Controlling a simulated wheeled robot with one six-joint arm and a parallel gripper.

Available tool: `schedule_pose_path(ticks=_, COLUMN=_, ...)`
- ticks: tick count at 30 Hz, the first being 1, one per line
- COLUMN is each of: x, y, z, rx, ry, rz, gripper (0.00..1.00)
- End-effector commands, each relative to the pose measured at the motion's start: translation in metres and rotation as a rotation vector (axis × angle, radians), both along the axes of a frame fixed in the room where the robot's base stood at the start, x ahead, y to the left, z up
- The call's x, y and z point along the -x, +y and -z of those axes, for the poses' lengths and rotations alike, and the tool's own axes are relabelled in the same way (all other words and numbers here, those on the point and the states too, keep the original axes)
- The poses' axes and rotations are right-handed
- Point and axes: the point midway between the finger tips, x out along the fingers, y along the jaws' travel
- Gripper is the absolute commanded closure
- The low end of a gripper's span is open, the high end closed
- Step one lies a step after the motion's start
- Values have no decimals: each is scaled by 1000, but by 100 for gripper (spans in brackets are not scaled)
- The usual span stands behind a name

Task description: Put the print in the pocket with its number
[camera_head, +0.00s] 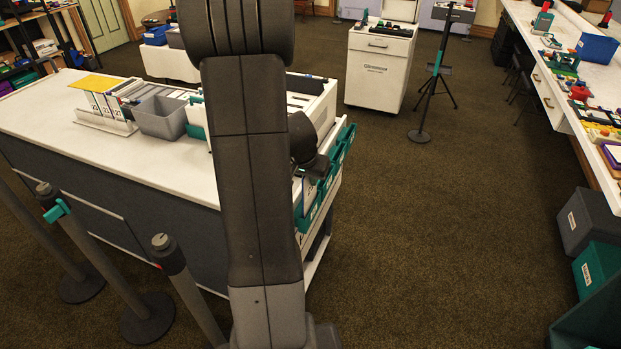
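Teal pockets (338,155) hang in a row along the right end of the white counter (60,117). My arm hides some of them, and any numbers on them are too small to read. A small dark blue and white piece (309,192) shows just below my gripper (316,170), at the pockets. I cannot tell if it is the print, or if my gripper touches it. My gripper is dark and partly behind my own arm. Its fingers do not show clearly, so I cannot tell whether it is open or shut.
On the counter stand a grey bin (161,118), white binders (103,104) and a yellow sheet (96,83). Barrier posts (100,250) stand at the front left. A white cabinet (379,70) and a thin stand (434,75) are behind.

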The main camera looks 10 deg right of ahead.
Motion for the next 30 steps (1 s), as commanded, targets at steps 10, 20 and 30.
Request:
schedule_pose_path(ticks=10, x=0, y=0, z=12, rx=0, ry=0, rz=0, gripper=100)
schedule_pose_path(ticks=20, x=0, y=0, z=22, rx=1, ry=-1, rz=0, gripper=100)
schedule_pose_path(ticks=30, x=0, y=0, z=32, rx=1, ry=-1, rz=0, gripper=100)
